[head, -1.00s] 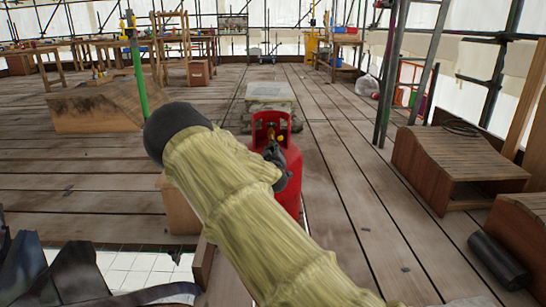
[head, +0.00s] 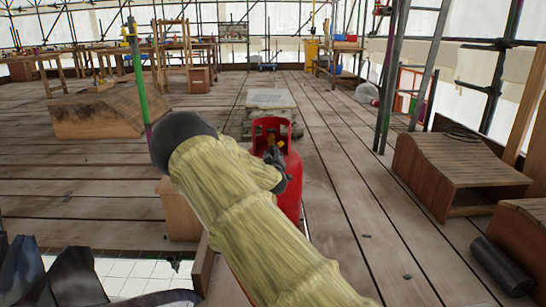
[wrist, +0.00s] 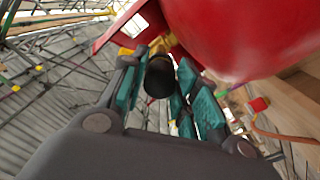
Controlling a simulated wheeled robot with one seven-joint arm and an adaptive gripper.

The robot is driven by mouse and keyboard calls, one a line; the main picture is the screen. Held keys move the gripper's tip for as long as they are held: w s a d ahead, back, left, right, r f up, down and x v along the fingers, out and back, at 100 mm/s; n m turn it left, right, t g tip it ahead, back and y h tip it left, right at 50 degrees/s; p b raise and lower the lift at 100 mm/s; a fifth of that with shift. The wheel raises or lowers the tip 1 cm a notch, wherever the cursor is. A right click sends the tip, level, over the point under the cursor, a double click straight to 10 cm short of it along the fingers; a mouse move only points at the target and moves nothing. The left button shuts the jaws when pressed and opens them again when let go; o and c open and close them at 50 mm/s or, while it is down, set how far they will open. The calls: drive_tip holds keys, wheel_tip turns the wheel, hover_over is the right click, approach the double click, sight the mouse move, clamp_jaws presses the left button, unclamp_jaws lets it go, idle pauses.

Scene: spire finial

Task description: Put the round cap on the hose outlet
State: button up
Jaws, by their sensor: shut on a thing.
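A red gas cylinder (head: 292,178) with a cut-out collar stands upright in the middle of the head view. Its brass-yellow valve (head: 274,141) shows inside the collar. In the wrist view the red cylinder body (wrist: 245,35) fills the upper right, and yellow valve parts (wrist: 160,44) show at the top middle. My gripper (head: 277,167) is at the collar's near side. In the wrist view, its teal-padded fingers (wrist: 158,88) are shut on a small black round cap (wrist: 159,78). The cap is just in front of the valve parts. The hose outlet is hidden; I cannot tell whether the cap touches it.
A pale-topped block (head: 270,98) stands behind the cylinder. A wooden box (head: 178,208) stands left of it. Wooden pieces (head: 455,172) and a dark roll (head: 500,264) lie at right. In the wrist view a red piece with an orange hose (wrist: 258,104) is at right.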

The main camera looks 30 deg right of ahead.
idle(0.4)
drive_tip(key=shift+p, duration=0.4)
idle(1.5)
drive_tip(key=shift+w+d, duration=0.3)
drive_tip(key=shift+w, duration=0.2)
idle(0.7)
drive_tip(key=o, duration=1)
drive_tip(key=shift+o, duration=0.2)
drive_tip(key=v, duration=1.2)
drive_tip(key=shift+f, duration=0.15)
drive_tip(key=shift+a, duration=0.1)
